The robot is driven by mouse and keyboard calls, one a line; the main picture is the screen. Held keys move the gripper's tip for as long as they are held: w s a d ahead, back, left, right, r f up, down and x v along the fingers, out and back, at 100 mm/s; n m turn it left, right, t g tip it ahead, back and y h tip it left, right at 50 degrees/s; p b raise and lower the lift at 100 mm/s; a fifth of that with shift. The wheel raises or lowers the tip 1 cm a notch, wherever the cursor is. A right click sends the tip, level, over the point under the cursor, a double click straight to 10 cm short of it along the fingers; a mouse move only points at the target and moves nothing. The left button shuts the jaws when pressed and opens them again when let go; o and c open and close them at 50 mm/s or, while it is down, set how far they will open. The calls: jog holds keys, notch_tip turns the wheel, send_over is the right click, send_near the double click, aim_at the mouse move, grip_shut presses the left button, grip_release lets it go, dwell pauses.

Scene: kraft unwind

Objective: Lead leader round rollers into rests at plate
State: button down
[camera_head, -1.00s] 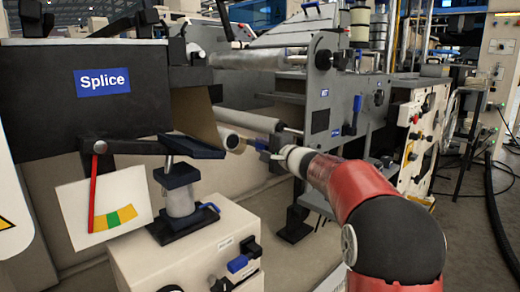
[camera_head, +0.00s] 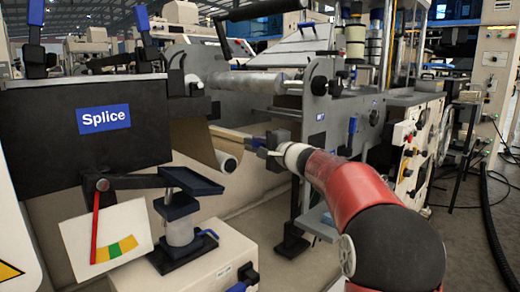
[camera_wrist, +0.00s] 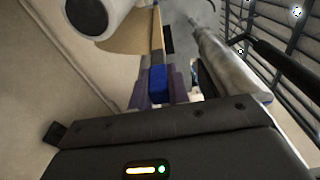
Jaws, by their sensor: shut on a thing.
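The leader is a brown kraft sheet (camera_head: 192,142) coming out from beside the black Splice box (camera_head: 60,145). Its far edge reaches a thin bar (camera_head: 232,134) on the right. My gripper (camera_head: 268,147) is shut on the blue grip of this bar, which also shows between the fingers in the wrist view (camera_wrist: 159,82). The brown sheet (camera_wrist: 128,40) runs from the bar toward the upper left there. A white roller (camera_head: 228,162) lies just below the sheet, and its end shows in the wrist view (camera_wrist: 92,12). The rests at the plate cannot be made out clearly.
A grey metal roller (camera_wrist: 228,58) runs close to the right of my gripper. A grey upright machine plate (camera_head: 325,125) stands behind it. A beige cabinet (camera_head: 205,265) with a small dark stand (camera_head: 180,220) is at front left. A dial card (camera_head: 105,238) hangs beside it.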

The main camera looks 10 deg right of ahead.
notch_tip(320, 180, up, 30)
jog(key=p, duration=0.8)
jog(key=shift+p, duration=0.3)
dwell(0.7)
